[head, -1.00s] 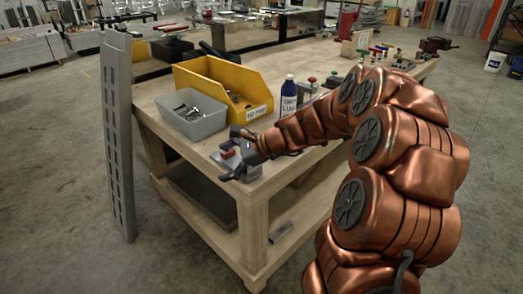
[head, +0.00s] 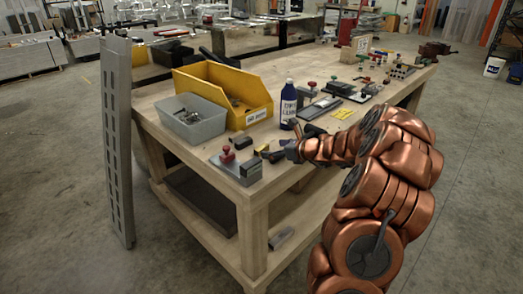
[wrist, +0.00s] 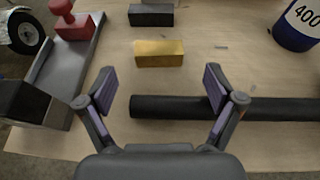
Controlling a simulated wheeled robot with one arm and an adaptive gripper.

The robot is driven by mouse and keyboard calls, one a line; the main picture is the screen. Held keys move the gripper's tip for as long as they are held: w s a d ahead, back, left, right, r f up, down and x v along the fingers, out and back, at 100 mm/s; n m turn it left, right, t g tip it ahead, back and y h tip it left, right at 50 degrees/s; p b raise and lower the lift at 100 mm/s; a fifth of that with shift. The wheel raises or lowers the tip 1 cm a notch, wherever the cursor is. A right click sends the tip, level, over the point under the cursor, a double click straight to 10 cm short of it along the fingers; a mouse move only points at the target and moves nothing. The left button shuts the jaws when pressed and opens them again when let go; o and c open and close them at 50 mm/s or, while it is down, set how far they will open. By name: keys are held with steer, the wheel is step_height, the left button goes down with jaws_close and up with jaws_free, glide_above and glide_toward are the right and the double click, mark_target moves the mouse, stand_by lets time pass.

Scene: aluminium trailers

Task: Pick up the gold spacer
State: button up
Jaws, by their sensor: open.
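The gold spacer (wrist: 159,53) is a small gold block lying on the wooden bench top (wrist: 260,75). In the wrist view it lies just beyond my gripper (wrist: 160,82), roughly centred between the fingers. My gripper is open and empty, and the spacer is not between its pads. In the head view the spacer looks like a small yellowish block (head: 262,149) near the bench's front edge, left of my gripper (head: 281,152), whose fingers are small and dark there.
A black block (wrist: 151,15) lies behind the spacer, and a black bar (wrist: 190,107) lies under the right finger. A red-knobbed fixture (wrist: 75,35) is at left, a blue-and-white bottle (wrist: 298,24) at right. A yellow bin (head: 246,90) and grey bin (head: 193,118) stand behind.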

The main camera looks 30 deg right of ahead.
mark_target(264, 149)
steer(key=shift+x, duration=2.15)
steer(key=shift+a, duration=0.1)
steer(key=shift+s, duration=0.1)
steer(key=c, duration=1.1)
steer(key=shift+c, duration=0.2)
